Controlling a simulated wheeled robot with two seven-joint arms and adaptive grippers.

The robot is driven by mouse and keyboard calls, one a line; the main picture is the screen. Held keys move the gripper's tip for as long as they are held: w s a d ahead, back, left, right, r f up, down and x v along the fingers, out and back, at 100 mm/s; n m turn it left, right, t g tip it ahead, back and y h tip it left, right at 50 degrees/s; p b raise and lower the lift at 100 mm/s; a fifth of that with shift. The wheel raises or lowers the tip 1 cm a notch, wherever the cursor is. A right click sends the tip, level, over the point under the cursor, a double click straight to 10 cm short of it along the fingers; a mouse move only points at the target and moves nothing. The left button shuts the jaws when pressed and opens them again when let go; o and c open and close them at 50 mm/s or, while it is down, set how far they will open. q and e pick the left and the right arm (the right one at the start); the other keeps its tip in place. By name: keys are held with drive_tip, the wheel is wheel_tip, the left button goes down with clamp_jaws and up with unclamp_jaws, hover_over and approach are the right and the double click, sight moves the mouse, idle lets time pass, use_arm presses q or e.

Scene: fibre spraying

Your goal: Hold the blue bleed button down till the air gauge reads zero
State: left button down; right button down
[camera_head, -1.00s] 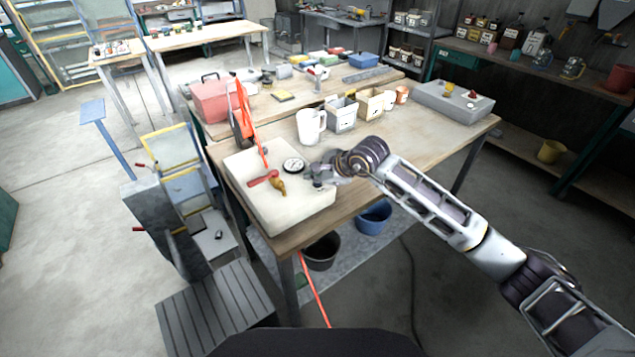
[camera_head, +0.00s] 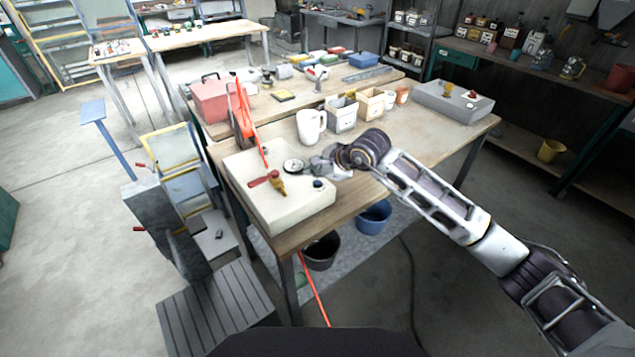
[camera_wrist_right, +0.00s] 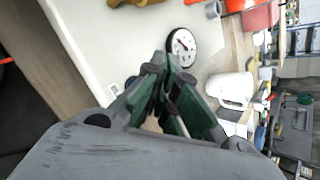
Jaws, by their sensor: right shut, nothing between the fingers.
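The blue bleed button (camera_head: 319,184) shows as a small dark blue knob on the front right of the cream panel box (camera_head: 275,213). It stands clear of my gripper in the head view. The air gauge (camera_head: 293,165) is a round white dial with a dark rim, behind the button. It also shows in the right wrist view (camera_wrist_right: 182,46), but its reading is too small to tell. My right gripper (camera_head: 311,165) is shut and empty, just right of the gauge and behind the button. Its green and black fingers (camera_wrist_right: 158,68) meet in the wrist view. My left gripper is out of view.
A red-handled brass valve (camera_head: 278,184) is left of the button on the box. An orange hose (camera_head: 243,110) rises behind it.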

sight(315, 184)
drive_tip(key=shift+r+p, duration=0.3)
drive_tip(key=shift+r, duration=1.6)
drive_tip(key=shift+r+p, duration=0.3)
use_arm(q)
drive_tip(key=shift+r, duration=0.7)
